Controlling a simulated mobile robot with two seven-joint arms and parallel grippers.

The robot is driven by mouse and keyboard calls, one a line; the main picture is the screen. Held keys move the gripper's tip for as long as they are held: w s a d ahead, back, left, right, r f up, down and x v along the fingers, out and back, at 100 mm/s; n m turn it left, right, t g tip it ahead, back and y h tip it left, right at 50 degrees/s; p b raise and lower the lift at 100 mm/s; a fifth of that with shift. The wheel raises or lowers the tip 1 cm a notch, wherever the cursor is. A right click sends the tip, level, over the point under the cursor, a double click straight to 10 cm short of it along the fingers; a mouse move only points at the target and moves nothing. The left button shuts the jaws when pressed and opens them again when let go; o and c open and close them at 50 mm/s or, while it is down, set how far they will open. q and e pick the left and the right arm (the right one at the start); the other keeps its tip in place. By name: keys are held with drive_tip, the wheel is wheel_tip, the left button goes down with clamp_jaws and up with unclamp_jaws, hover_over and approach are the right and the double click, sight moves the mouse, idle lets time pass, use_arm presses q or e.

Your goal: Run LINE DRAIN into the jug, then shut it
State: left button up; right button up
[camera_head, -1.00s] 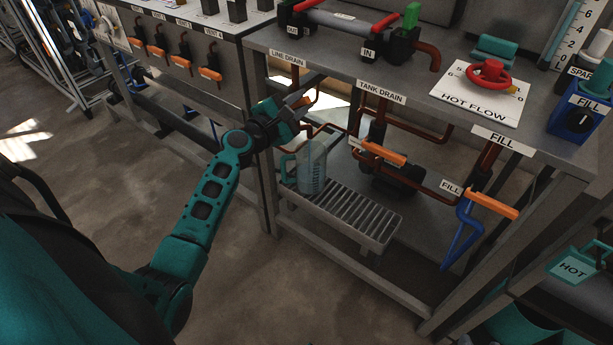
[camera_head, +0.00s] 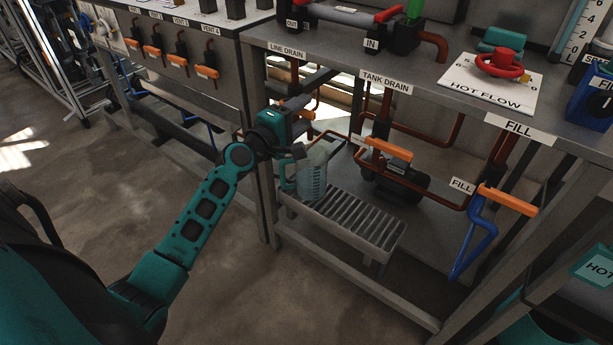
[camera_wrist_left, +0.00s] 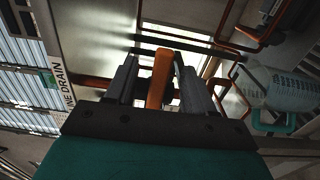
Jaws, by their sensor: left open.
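The LINE DRAIN valve has an orange handle (camera_head: 297,103) below its label (camera_head: 287,49) on the bench edge. My left gripper (camera_head: 308,118) is at this handle and partly hides it. In the left wrist view the orange handle (camera_wrist_left: 158,78) stands between the two open fingers (camera_wrist_left: 157,70); I see no clear contact. The clear jug (camera_head: 313,180) with a teal handle stands upright on the slatted drip tray (camera_head: 362,228), just below my gripper. The jug also shows in the left wrist view (camera_wrist_left: 290,88). I see no liquid running. My right gripper is out of view.
The TANK DRAIN orange handle (camera_head: 388,148) is right of the jug, and the FILL orange handle (camera_head: 507,200) is farther right. Copper pipes (camera_head: 425,130) run under the bench. A row of vent handles (camera_head: 180,62) is at the left. The floor in front is open.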

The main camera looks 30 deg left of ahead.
use_arm(q)
drive_tip(key=s, duration=0.6)
drive_tip(key=shift+s+a, duration=0.15)
drive_tip(key=shift+a, duration=0.1)
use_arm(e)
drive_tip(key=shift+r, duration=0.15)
use_arm(q)
drive_tip(key=s+a+b, duration=0.1)
drive_tip(key=s+b, duration=0.2)
drive_tip(key=s, duration=1)
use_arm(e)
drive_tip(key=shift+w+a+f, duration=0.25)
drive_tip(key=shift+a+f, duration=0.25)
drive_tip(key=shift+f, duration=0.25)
